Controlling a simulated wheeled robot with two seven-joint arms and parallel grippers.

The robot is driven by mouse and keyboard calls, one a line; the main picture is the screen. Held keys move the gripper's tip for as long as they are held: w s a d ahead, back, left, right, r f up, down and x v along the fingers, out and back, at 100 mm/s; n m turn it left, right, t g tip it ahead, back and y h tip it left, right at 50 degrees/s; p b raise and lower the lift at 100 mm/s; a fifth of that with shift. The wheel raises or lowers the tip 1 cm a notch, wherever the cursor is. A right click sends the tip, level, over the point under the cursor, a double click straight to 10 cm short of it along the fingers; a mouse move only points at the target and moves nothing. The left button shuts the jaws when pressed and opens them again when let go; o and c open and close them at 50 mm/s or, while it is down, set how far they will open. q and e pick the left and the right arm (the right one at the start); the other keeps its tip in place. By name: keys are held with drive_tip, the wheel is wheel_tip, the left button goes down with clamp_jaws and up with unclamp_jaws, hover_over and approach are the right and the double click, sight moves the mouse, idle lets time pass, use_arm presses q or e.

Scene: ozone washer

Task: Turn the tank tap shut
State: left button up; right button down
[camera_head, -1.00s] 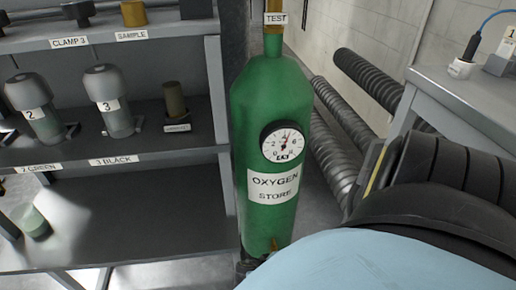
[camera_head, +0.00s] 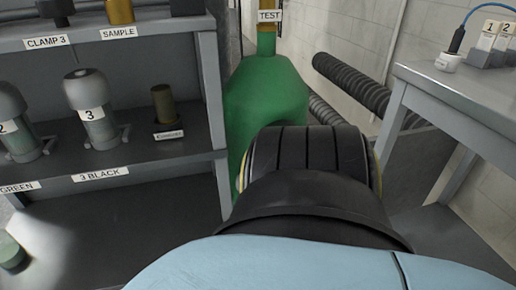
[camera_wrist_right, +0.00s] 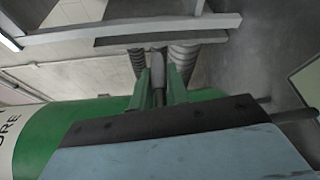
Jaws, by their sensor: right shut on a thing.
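The green oxygen tank (camera_head: 265,90) stands upright in the middle of the head view. My right arm covers its front, so the gauge, most of the label and the tap low on the tank are hidden there. In the right wrist view, the tank's green side (camera_wrist_right: 60,125) lies behind and to the left of my gripper. My right gripper (camera_wrist_right: 159,88) has its two fingers close together around a slim greyish piece, which I take for the tank tap (camera_wrist_right: 158,74). The tap's angle is hard to tell. My left gripper is not in view.
A grey shelf rack (camera_head: 190,146) with labelled jars stands left of the tank, close beside it. Black ribbed hoses (camera_head: 350,85) run behind the tank. A grey table (camera_head: 440,82) with small numbered blocks stands at the right.

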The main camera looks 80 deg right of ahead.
drive_tip(key=shift+s, duration=0.1)
idle(0.4)
drive_tip(key=c, duration=1.4)
unclamp_jaws()
drive_tip(key=shift+o, duration=0.2)
drive_tip(key=shift+r, duration=0.1)
